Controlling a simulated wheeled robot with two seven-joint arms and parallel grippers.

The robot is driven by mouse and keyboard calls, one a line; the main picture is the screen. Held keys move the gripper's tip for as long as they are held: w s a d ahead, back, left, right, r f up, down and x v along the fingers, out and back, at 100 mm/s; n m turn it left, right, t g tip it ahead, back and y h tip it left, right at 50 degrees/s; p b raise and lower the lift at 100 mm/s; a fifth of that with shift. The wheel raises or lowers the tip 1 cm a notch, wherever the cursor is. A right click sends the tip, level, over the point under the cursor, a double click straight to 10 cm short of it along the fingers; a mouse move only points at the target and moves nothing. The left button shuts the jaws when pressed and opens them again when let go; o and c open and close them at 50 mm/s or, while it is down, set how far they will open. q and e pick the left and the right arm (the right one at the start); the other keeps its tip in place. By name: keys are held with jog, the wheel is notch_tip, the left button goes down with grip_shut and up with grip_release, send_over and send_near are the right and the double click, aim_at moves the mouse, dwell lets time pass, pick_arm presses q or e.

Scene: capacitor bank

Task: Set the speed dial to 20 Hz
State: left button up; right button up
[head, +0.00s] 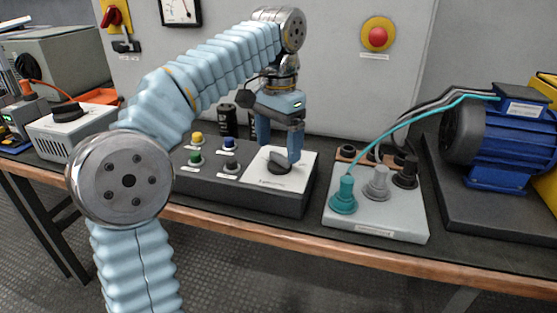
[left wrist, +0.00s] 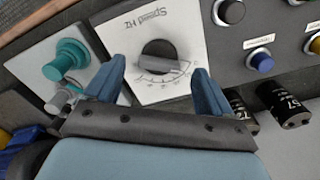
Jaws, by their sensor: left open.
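The speed dial (head: 279,166) is a black knob on a white plate (head: 296,185) at the right end of a dark control box. In the left wrist view the dial (left wrist: 160,53) has a grey bar across it, a "Speed Hz" label and a printed scale along one side. The scale numbers are too small to read, so I cannot tell its setting. My left gripper (head: 281,150) is open and empty, pointing down over the dial. Its fingertips (left wrist: 157,72) show on either side of the knob in the left wrist view; contact cannot be told. My right gripper is not in view.
Yellow (head: 196,138), green, blue and black buttons sit left of the dial. A grey terminal box (head: 376,229) with teal, grey and black plugs stands right, cabled to a blue motor (head: 505,140). A red emergency button (head: 378,37) is on the back panel.

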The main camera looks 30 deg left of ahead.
aim_at(278, 164)
pick_arm(q)
jog(key=shift+f, duration=1.15)
jog(key=c, duration=1.1)
jog(key=shift+o, duration=0.2)
jog(key=shift+r+m+p, duration=0.2)
jog(key=shift+m+p, duration=0.4)
jog(key=shift+a+r+m+p, duration=0.1)
jog(key=shift+m+p, duration=0.9)
jog(key=shift+m, duration=0.2)
jog(key=m+p, duration=0.2)
jog(key=m, duration=0.1)
jog(key=shift+w+f+m+p, duration=0.1)
jog(key=shift+m+p, duration=0.25)
jog(key=shift+m, duration=0.3)
jog(key=shift+w+f+m+p, duration=0.1)
jog(key=shift+m+p, duration=0.25)
jog(key=shift+m, duration=0.3)
